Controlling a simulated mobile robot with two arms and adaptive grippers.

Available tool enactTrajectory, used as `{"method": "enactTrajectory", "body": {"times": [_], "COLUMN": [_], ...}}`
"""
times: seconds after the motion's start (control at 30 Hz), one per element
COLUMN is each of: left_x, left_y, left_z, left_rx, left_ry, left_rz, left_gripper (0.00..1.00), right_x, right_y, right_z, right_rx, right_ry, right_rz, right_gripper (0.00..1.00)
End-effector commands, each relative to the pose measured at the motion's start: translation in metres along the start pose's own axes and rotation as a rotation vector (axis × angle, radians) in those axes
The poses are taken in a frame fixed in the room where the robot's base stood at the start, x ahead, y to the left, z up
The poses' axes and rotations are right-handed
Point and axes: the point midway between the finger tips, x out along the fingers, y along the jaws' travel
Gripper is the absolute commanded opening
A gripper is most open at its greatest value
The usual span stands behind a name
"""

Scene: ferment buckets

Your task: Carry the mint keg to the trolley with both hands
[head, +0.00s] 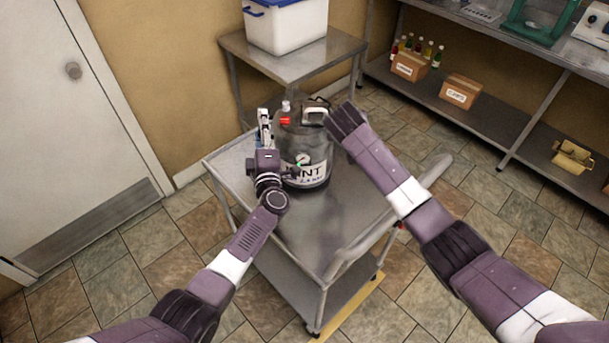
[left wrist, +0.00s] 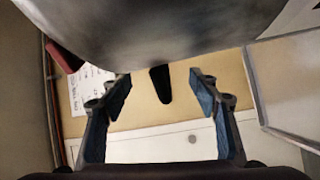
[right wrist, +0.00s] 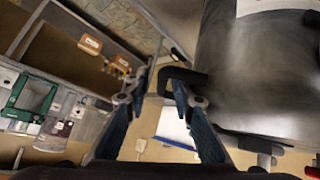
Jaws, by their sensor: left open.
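The mint keg (head: 303,135), a grey metal drum with a white label and a gauge, stands upright on the top of the metal trolley (head: 325,235), towards its far end. My left gripper (head: 264,122) is at the keg's left side. In the left wrist view its fingers (left wrist: 160,85) are apart, with a dark handle end (left wrist: 161,83) between them and the keg's body above. My right gripper (head: 328,115) is at the keg's right side, mostly hidden by its wrist. In the right wrist view its fingertips (right wrist: 160,85) are partly closed near a black handle (right wrist: 185,74); contact is unclear.
A metal table (head: 290,58) with a white bin (head: 287,27) stands behind the trolley. A shelf unit (head: 480,110) at the right holds cardboard boxes (head: 459,91) and bottles. A door (head: 75,110) is at the left. The tiled floor left of the trolley is clear.

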Motion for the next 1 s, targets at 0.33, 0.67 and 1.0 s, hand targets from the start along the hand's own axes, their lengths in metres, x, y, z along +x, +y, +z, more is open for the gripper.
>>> {"method": "enactTrajectory", "body": {"times": [0.33, 0.67, 1.0], "left_x": [-0.031, -0.090, -0.120], "left_y": [-0.002, -0.001, 0.000], "left_z": [0.001, 0.001, 0.001], "left_rx": [-0.001, 0.000, 0.003], "left_ry": [0.000, -0.001, -0.001], "left_rz": [-0.002, -0.002, 0.000], "left_gripper": [0.56, 0.56, 0.56], "right_x": [0.000, 0.000, 0.000], "right_y": [-0.002, -0.002, -0.002], "right_z": [0.001, 0.001, 0.001], "right_rx": [-0.001, -0.001, -0.001], "right_ry": [-0.001, -0.001, -0.001], "right_rz": [-0.004, -0.004, -0.004], "right_gripper": [0.25, 0.25, 0.25]}}
